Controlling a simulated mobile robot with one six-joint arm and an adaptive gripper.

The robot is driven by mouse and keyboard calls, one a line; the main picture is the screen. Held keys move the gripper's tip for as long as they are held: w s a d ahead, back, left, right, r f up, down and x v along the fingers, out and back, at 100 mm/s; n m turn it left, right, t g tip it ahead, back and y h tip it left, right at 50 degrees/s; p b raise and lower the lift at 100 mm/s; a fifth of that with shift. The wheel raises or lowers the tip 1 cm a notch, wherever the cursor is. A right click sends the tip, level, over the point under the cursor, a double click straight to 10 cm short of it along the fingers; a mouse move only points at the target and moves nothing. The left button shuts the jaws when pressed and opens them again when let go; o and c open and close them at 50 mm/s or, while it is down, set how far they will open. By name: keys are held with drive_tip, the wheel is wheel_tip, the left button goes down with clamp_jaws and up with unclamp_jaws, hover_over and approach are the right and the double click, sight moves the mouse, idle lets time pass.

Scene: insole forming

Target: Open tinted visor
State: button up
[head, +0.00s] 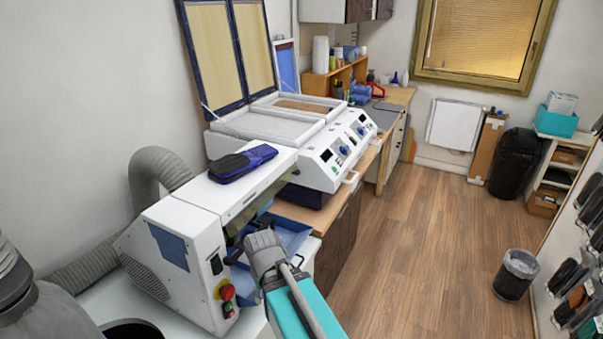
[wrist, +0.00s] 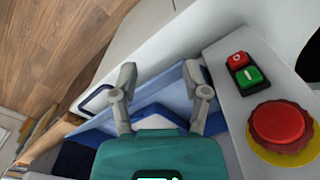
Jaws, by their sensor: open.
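The white grinding machine (head: 190,225) stands at the left of the head view. Its tinted visor (head: 262,193) is an olive, see-through strip along the front under the top cover, and it looks lowered. My gripper (head: 238,246) is in front of the machine, below and near the visor's near end, over the blue tray (head: 290,232). In the wrist view my gripper (wrist: 158,78) has its two fingers spread with nothing between them. The blue tray (wrist: 150,112) lies beyond and under the fingers. I cannot make out the visor in the wrist view.
A red stop button (wrist: 278,125) and a red-and-green switch (wrist: 243,70) sit close right of the fingers. A dark blue case (head: 242,162) lies on the machine. White press units (head: 325,160) stand behind.

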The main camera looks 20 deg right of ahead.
drive_tip(key=w+m+y, duration=0.1)
drive_tip(key=w+m, duration=0.1)
drive_tip(key=w+d+r+m+t+y, duration=0.1)
drive_tip(key=w+m+y, duration=0.1)
drive_tip(key=m, duration=0.1)
drive_tip(key=w+d+r+m+y, duration=0.1)
drive_tip(key=w+m, duration=0.1)
drive_tip(key=shift+w+t+y, duration=0.15)
drive_tip(key=shift+t+y, duration=0.15)
drive_tip(key=shift+y, duration=0.1)
drive_tip(key=w+d+r+m+t+y, duration=0.35)
drive_tip(key=w+d+r+m, duration=0.2)
drive_tip(key=m, duration=0.25)
drive_tip(key=m+t+y, duration=0.3)
drive_tip(key=m+t, duration=0.6)
drive_tip(key=m, duration=0.5)
approach(299, 173)
drive_tip(key=v, duration=0.4)
drive_tip(key=shift+a+h, duration=0.1)
drive_tip(key=shift+h, duration=0.15)
drive_tip(key=x, duration=1.3)
drive_tip(key=shift+w+a+r, duration=0.15)
drive_tip(key=shift+w+a, duration=0.15)
